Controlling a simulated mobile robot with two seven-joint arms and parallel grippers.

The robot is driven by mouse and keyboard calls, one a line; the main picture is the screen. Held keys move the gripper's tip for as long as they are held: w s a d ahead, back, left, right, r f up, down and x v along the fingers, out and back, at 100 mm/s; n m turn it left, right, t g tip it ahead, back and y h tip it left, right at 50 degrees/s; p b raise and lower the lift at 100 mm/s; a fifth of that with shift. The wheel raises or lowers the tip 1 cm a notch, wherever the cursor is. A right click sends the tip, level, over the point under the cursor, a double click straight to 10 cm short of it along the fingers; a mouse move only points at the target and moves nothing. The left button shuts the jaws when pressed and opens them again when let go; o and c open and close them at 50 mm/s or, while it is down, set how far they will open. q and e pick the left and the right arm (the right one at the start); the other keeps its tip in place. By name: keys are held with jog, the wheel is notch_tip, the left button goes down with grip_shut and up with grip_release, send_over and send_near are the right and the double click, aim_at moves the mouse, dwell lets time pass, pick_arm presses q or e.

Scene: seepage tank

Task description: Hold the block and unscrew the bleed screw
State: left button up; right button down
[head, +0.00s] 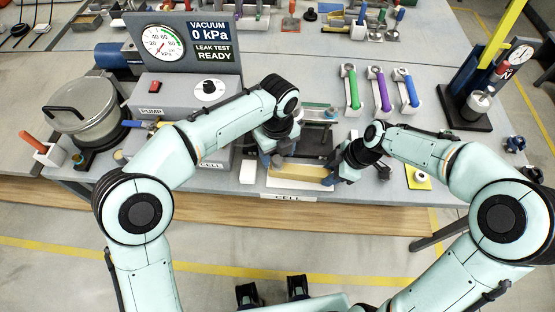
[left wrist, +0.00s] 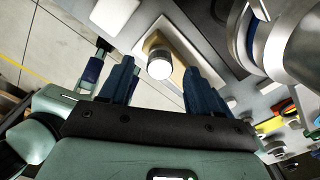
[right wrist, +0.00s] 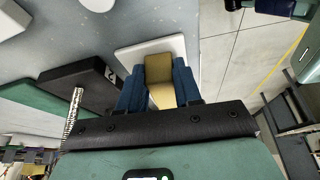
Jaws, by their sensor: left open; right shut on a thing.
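A tan block (head: 300,171) lies at the front edge of the bench above the CELL label. My right gripper (head: 340,172) is at its right end; in the right wrist view the gripper (right wrist: 158,74) is shut on the yellowish block (right wrist: 160,67), one finger on each side. In the left wrist view a silver round knob (left wrist: 159,64), apparently the bleed screw, stands on the tan block (left wrist: 180,46). My left gripper (left wrist: 160,72) is open, with the knob between or just beyond its fingertips; contact cannot be told. In the head view my left gripper (head: 279,158) hides the screw.
A grey pump box (head: 184,94) and a pot (head: 84,106) stand at the left. Green, purple and blue handled tools (head: 379,90) lie behind my right arm. A dark stand with a gauge (head: 472,108) is at the right. Floor lies in front of the bench.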

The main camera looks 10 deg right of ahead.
aim_at(278, 162)
pick_arm(q)
jog(key=shift+f, duration=0.1)
jog(key=shift+f, duration=1.05)
grip_shut()
jog(key=n, duration=0.5)
jog(key=shift+n, duration=1)
jog(key=n, duration=0.4)
jog(key=shift+s+n, duration=0.1)
jog(key=shift+n, duration=1.3)
